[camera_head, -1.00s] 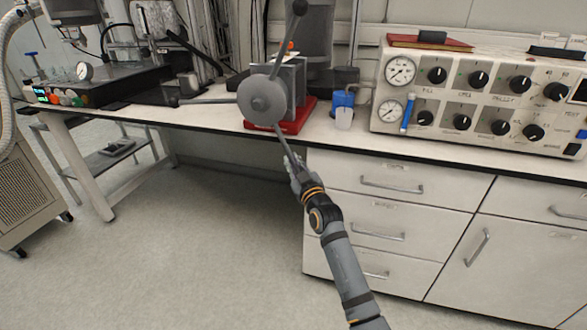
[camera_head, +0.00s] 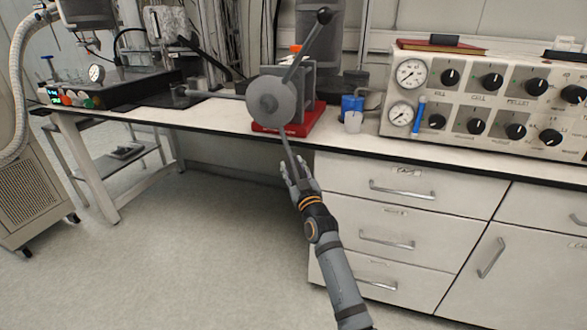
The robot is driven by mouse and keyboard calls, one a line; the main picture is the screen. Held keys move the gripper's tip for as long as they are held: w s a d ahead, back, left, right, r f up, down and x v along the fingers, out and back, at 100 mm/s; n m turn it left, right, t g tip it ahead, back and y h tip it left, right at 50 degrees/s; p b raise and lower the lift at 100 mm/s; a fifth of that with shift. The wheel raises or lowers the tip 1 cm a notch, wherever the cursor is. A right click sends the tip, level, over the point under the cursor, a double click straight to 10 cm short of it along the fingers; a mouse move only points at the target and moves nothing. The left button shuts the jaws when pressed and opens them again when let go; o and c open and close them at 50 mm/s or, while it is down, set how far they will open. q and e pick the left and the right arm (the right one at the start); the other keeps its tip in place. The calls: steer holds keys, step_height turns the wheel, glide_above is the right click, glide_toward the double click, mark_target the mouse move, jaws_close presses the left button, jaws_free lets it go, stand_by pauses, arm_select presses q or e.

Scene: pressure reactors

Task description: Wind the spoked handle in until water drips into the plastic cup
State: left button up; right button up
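The spoked handle (camera_head: 271,102) has a round grey hub and thin dark spokes. One spoke points up right to a dark knob, one points left, and one points down toward my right gripper. My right gripper (camera_head: 294,163) is at the lower spoke's end, with fingers beside it. The spoke's tip is hidden among the fingers, and I cannot tell how tightly they close. The small, pale plastic cup (camera_head: 353,121) stands upright on the bench, right of the reactor's red base (camera_head: 284,128), in front of a blue part. No drip is visible. My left gripper is not in view.
A control panel (camera_head: 490,95) with gauges and knobs stands on the bench to the right. Other equipment (camera_head: 120,85) stands at the left. Drawers (camera_head: 400,190) are below the bench, to the right of my arm.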

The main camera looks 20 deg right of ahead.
steer(key=v, duration=1.2)
stand_by(0.7)
